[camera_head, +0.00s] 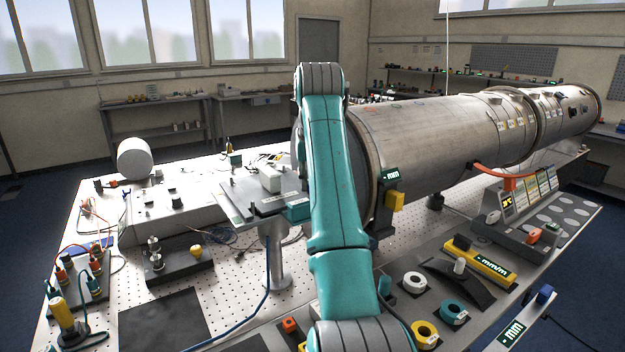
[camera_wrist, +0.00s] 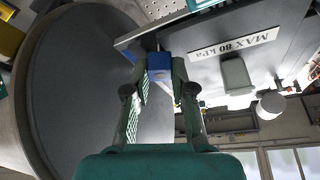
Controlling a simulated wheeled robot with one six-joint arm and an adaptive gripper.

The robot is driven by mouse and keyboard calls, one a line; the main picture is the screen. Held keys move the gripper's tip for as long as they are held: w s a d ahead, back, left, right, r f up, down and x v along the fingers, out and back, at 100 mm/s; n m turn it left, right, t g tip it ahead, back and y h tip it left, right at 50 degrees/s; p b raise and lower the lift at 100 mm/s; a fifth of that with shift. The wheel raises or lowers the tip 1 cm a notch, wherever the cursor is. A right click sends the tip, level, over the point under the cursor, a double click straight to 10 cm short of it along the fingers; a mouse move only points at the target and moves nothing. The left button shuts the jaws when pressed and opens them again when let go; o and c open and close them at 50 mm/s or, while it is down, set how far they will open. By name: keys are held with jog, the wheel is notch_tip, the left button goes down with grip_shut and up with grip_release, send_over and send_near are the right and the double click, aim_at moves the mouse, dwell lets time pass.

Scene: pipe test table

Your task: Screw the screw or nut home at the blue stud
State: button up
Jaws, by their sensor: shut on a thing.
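My gripper (camera_wrist: 160,78) shows in the wrist view, its two green fingers reaching up the picture. Its fingertips are shut on a small blue piece (camera_wrist: 159,66), at the edge of a grey plate (camera_wrist: 205,75) with a "MAX 80 kPa" label. I cannot tell whether this blue piece is the screw or nut or part of the blue stud. Any thread is hidden between the fingers. In the head view my teal arm hides the gripper and this spot, beside the near end of the large metal pipe (camera_head: 440,135).
The round dark pipe end (camera_wrist: 85,80) lies close left of the fingers in the wrist view. In the head view, the perforated table (camera_head: 165,320) carries fixtures, cables and tape rolls.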

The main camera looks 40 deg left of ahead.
grip_shut()
jog(key=m+h, duration=0.1)
jog(key=m, duration=0.3)
jog(key=shift+s+a+t, duration=0.1)
jog(key=shift+t, duration=0.3)
jog(key=shift+m+h, duration=0.4)
jog(key=shift+m, duration=0.2)
jog(key=shift+a+m+h, duration=0.1)
jog(key=shift+m+h, duration=0.3)
jog(key=shift+m, duration=0.7)
jog(key=m+h, duration=0.1)
jog(key=m, duration=0.2)
jog(key=shift+t, duration=0.3)
jog(key=o, duration=1.2)
grip_release()
